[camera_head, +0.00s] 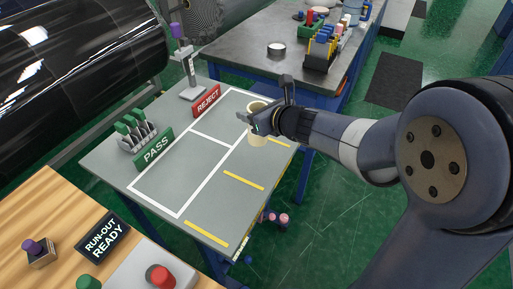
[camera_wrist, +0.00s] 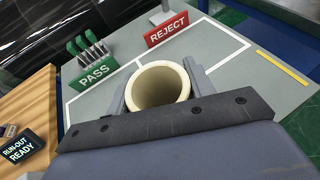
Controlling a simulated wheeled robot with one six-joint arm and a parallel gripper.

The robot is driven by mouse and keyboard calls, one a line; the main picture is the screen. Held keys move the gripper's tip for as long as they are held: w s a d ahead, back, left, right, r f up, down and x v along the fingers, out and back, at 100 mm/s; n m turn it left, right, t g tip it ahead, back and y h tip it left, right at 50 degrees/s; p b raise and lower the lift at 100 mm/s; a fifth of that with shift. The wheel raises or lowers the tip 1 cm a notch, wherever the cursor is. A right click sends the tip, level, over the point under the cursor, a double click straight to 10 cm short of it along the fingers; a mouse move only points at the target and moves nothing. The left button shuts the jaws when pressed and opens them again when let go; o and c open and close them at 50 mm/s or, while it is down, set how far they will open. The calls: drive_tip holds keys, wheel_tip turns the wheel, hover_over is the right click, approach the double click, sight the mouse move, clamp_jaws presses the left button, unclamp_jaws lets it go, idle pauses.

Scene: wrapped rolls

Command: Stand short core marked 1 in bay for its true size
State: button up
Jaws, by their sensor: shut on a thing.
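My gripper (camera_head: 262,126) is shut on a short cream core (camera_head: 257,139), which stands upright between the fingers. The core's open top and hollow inside face the wrist view (camera_wrist: 157,66). No number shows on its visible side. In the head view the core is over the far right part of the grey table (camera_head: 205,213); whether it touches the surface I cannot tell. White lines mark two bays on the table, one by the green PASS sign (camera_head: 153,148) and one by the red REJECT sign (camera_head: 207,101). The signs also show in the wrist view, PASS (camera_wrist: 95,76) and REJECT (camera_wrist: 166,30).
A rack of green-handled tools (camera_head: 136,131) and a grey stand (camera_head: 191,80) are at the table's left and back edges. Yellow strips (camera_head: 206,234) lie along the right side. A wooden bench with a RUN-OUT READY sign (camera_head: 103,237) is at lower left. The bays' middles look clear.

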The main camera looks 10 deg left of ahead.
wheel_tip(320, 180, down, 8)
drive_tip(key=shift+r+b, duration=0.1)
drive_tip(key=shift+b, duration=0.8)
drive_tip(key=o, duration=1.1)
drive_tip(key=v, duration=1.2)
drive_tip(key=shift+p, duration=0.45)
drive_tip(key=shift+w, duration=0.1)
